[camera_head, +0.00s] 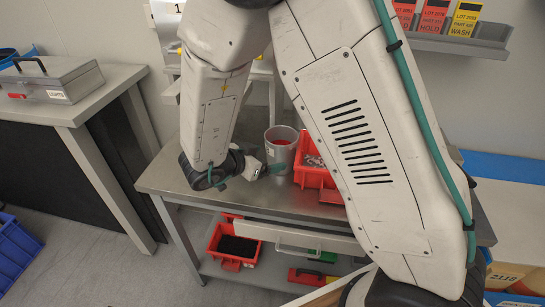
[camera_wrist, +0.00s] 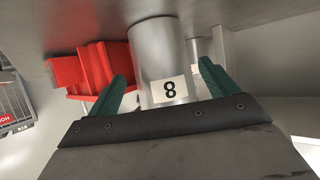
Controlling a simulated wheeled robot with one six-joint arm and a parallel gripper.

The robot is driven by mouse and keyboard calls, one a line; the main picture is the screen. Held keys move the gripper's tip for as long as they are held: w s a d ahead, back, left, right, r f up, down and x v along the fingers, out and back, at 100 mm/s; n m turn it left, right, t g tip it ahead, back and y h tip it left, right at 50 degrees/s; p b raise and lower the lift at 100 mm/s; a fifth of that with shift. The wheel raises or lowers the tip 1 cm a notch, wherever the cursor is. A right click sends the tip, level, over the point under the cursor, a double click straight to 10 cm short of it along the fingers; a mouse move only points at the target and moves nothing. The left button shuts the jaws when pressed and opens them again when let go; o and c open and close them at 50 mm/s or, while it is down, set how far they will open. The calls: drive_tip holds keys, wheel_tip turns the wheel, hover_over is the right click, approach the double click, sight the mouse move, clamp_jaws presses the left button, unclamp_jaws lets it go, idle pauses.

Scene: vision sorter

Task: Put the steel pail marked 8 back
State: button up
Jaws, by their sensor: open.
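The steel pail (camera_head: 281,147) stands upright on the grey steel table, with something red showing inside its mouth. In the wrist view the pail (camera_wrist: 163,50) appears inverted, and its white label reads 8. My gripper (camera_head: 272,169) is low over the table, just in front of the pail. In the wrist view the green fingers of my gripper (camera_wrist: 163,72) are spread open, one on each side of the pail. I cannot tell whether either finger touches it.
A red bin (camera_head: 309,174) of small parts stands close beside the pail; it also shows in the wrist view (camera_wrist: 80,70). The table's left front (camera_head: 160,181) is clear. Another red bin (camera_head: 216,240) is on the shelf below. A grey toolbox (camera_head: 50,80) sits on the left bench.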

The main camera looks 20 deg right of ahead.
drive_tip(key=v, duration=0.8)
